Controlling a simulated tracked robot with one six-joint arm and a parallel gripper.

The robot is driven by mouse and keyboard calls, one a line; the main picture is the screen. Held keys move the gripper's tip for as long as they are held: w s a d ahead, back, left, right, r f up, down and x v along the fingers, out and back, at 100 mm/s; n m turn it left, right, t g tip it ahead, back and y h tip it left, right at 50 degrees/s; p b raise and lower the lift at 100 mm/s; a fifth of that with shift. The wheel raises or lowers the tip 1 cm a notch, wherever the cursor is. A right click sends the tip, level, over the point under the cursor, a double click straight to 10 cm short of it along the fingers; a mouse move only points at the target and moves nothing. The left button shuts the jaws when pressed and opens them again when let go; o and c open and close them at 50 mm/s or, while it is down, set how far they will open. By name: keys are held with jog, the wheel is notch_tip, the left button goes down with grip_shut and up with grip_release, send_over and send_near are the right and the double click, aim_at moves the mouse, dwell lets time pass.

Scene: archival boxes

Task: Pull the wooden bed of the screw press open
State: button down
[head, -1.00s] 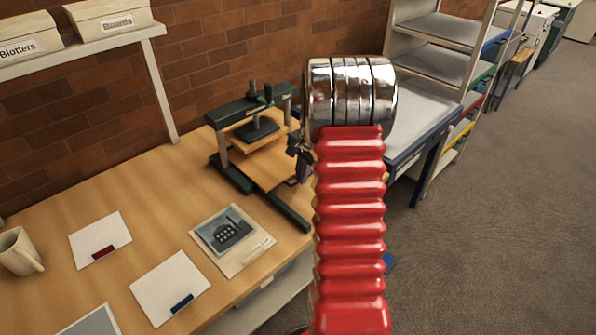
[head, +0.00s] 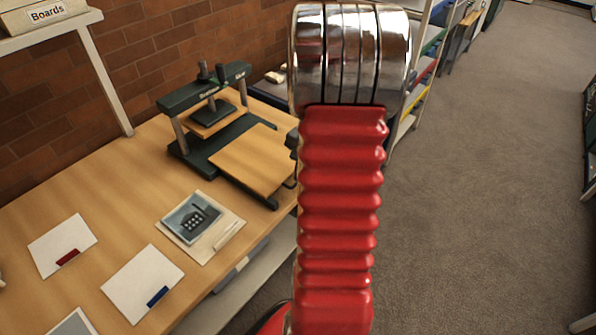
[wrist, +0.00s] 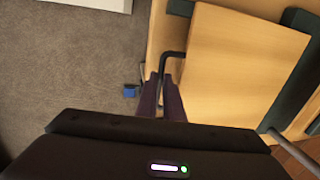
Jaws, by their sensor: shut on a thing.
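The screw press (head: 205,150) stands on the wooden table, with a dark green frame, grey posts and a screw plate under the crossbar. Its wooden bed (head: 255,160) sticks well out of the frame towards the front right, over the dark rails. The bed also fills the upper right of the wrist view (wrist: 235,65). A dark bent handle (wrist: 163,72) is fixed at the bed's edge. My gripper (wrist: 164,82) is shut on this handle. In the head view my red arm hides most of the gripper and handle.
A picture card (head: 200,225) and white cards (head: 62,245) lie on the table (head: 120,190) in front of the press. A shelf post stands by the brick wall. Open grey floor (head: 480,170) lies to the right of the table.

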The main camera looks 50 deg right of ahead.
jog(key=shift+r, duration=0.1)
jog(key=c, duration=1.9)
grip_release()
notch_tip(320, 180, up, 13)
jog(key=s, duration=0.2)
jog(key=shift+s+r, duration=0.2)
jog(key=shift+s, duration=0.1)
